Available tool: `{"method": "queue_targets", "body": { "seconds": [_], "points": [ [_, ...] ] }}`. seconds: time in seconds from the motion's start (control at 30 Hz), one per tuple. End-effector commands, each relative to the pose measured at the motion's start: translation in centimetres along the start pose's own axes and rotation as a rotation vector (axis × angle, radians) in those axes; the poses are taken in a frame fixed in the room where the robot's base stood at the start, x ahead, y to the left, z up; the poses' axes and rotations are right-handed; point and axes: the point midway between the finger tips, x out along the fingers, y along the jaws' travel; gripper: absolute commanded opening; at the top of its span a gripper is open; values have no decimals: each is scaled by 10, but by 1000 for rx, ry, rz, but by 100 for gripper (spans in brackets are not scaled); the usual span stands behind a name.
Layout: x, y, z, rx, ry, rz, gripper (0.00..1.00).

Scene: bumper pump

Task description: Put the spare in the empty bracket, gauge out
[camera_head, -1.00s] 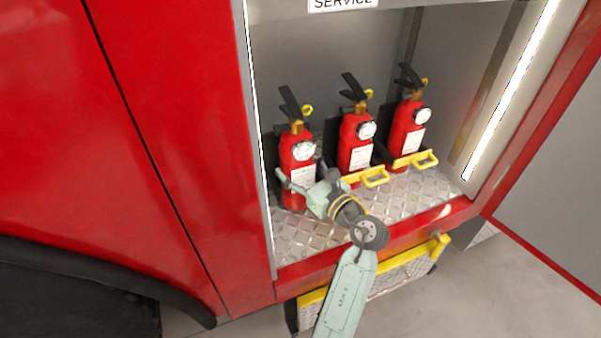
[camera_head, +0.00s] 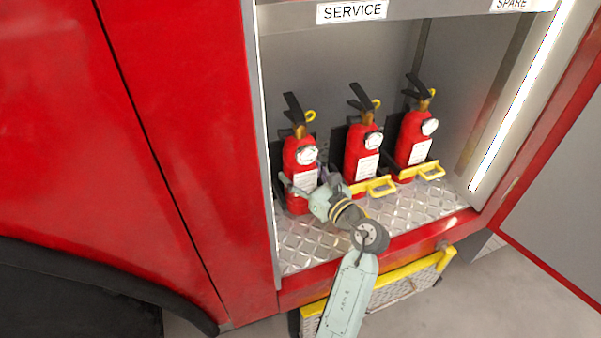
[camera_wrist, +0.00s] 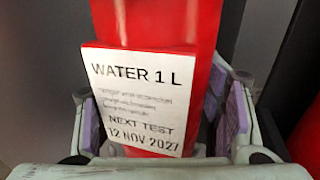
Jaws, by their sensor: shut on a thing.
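My gripper (camera_head: 306,180) is shut around the body of the left red extinguisher (camera_head: 296,203). In the wrist view my gripper's purple pads (camera_wrist: 165,115) flank that red cylinder (camera_wrist: 155,25). Its white label (camera_wrist: 138,100) reads "WATER 1 L" and "NEXT TEST 12 NOV 2027". The extinguisher stands nearly upright at the compartment's left, its round gauge (camera_head: 307,155) facing outward. Parts of a black bracket (camera_head: 275,157) show behind it. Whether it is seated there, and whether its base touches the floor, I cannot tell. My gripper hides its lower right side.
A middle extinguisher (camera_head: 356,165) and a right extinguisher (camera_head: 408,146) stand in brackets with yellow straps (camera_head: 373,187), gauges outward. Signs read "SERVICE" (camera_head: 352,12) and "SPARE" (camera_head: 510,4). The tread-plate floor (camera_head: 425,207) is clear in front. A yellow-edged step (camera_head: 405,272) is below.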

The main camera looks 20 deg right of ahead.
Motion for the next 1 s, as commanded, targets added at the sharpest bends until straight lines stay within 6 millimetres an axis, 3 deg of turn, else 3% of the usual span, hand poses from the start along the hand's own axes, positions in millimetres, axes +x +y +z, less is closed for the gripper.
{"method": "queue_targets", "body": {
  "seconds": [0.63, 0.67, 1.0],
  "points": [
    [0, 0, 1, -5, -10, 0, 0],
    [0, 0, 1, -5, -9, 0, 63],
    [0, 0, -3, -2, -3, 0, 85]
  ]
}}
